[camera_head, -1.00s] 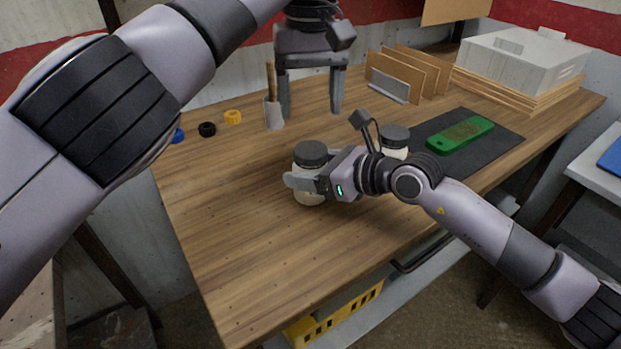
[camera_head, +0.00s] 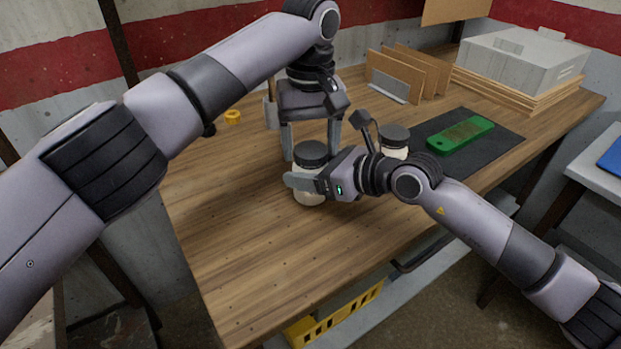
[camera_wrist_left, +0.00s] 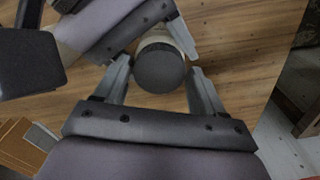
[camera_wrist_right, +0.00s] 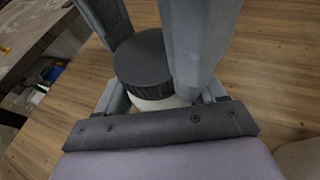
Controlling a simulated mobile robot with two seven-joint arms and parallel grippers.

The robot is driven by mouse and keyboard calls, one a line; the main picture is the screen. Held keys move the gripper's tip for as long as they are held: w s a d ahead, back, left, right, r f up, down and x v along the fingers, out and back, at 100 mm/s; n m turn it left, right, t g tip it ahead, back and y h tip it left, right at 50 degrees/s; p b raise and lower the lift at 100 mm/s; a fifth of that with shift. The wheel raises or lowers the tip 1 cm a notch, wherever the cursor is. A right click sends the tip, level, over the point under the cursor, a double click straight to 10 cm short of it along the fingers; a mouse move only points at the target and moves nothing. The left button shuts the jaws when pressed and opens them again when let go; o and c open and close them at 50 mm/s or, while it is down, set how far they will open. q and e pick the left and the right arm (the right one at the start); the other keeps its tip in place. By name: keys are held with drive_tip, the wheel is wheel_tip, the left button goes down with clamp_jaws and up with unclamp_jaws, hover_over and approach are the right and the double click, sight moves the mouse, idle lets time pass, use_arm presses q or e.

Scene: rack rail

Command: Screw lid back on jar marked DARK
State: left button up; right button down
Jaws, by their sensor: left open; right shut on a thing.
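A pale jar (camera_head: 309,197) with a dark ribbed lid (camera_head: 311,153) on top stands upright on the wooden table. My right gripper (camera_head: 308,183) is shut around the jar's body. My left gripper (camera_head: 310,147) points down, open, its fingers on either side of the lid and seemingly apart from it. The lid sits between the left fingers in the left wrist view (camera_wrist_left: 160,71) and also shows in the right wrist view (camera_wrist_right: 143,60). No marking on this jar is readable, and I cannot tell how tight the lid is. A second lidded jar (camera_head: 393,148) stands behind my right wrist.
A green board (camera_head: 460,135) lies on a black mat (camera_head: 500,143) at the right. A card rack (camera_head: 410,72) and a grey box (camera_head: 520,60) stand at the back. A yellow ring (camera_head: 232,117) lies back left. The table's front left is clear.

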use_arm(q)
drive_tip(key=c, duration=0.9)
drive_tip(key=m, duration=0.5)
drive_tip(key=o, duration=1.3)
drive_tip(key=shift+c, duration=0.2)
drive_tip(key=shift+d, duration=0.1)
